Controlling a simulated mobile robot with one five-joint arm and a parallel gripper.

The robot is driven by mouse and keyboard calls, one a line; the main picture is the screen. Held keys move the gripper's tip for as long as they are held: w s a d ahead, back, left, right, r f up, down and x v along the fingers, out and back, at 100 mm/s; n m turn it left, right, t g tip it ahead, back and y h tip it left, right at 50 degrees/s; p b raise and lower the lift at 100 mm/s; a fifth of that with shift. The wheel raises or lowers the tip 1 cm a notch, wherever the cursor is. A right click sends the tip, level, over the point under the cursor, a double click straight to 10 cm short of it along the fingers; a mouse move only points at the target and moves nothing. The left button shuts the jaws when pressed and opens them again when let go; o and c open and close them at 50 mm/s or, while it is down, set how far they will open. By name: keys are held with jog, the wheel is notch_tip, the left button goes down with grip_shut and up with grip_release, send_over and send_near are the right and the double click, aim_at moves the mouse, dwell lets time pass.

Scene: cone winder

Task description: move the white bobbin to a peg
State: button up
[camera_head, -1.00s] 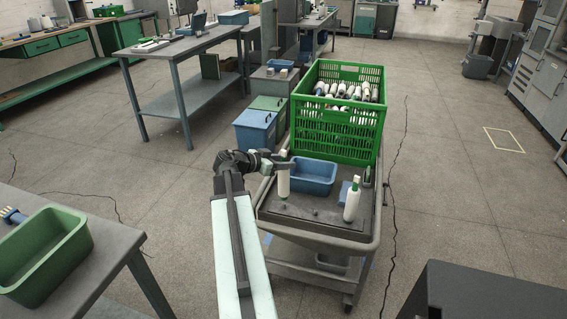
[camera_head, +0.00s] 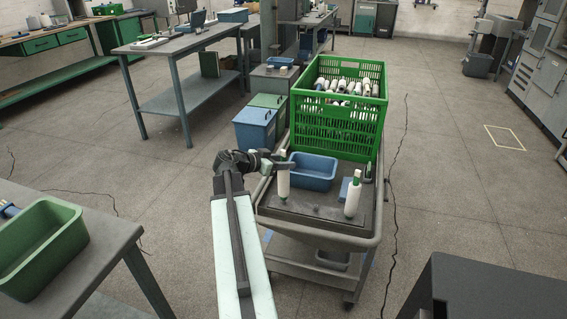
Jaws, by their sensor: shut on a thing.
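A white bobbin (camera_head: 283,184) is upright in my gripper (camera_head: 283,164) at the left side of the cart. My gripper is shut on the bobbin near its upper part. The bobbin's lower end is over or at the dark board (camera_head: 322,212) on the cart top; I cannot tell whether it touches the board or sits around a peg. A small dark peg (camera_head: 316,209) shows on the board to the right of it. Another white bobbin with a green top (camera_head: 352,194) stands at the right side of the board.
A blue bin (camera_head: 313,181) lies behind the held bobbin. A green crate (camera_head: 338,131) full of bobbins stands at the cart's back. A small dark green bottle-like thing (camera_head: 367,172) is at the right. A bench with a green tray (camera_head: 40,245) is at left.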

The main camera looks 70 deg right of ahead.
jog(key=shift+f+b, duration=1.4)
jog(key=shift+f, duration=0.15)
jog(key=o, duration=1.3)
jog(key=shift+c, duration=0.2)
jog(key=shift+r, duration=0.1)
jog(key=p+v, duration=0.3)
jog(key=v, duration=0.4)
jog(key=shift+w+a+r, duration=0.15)
jog(key=shift+w+a, duration=0.05)
jog(key=shift+a, duration=0.1)
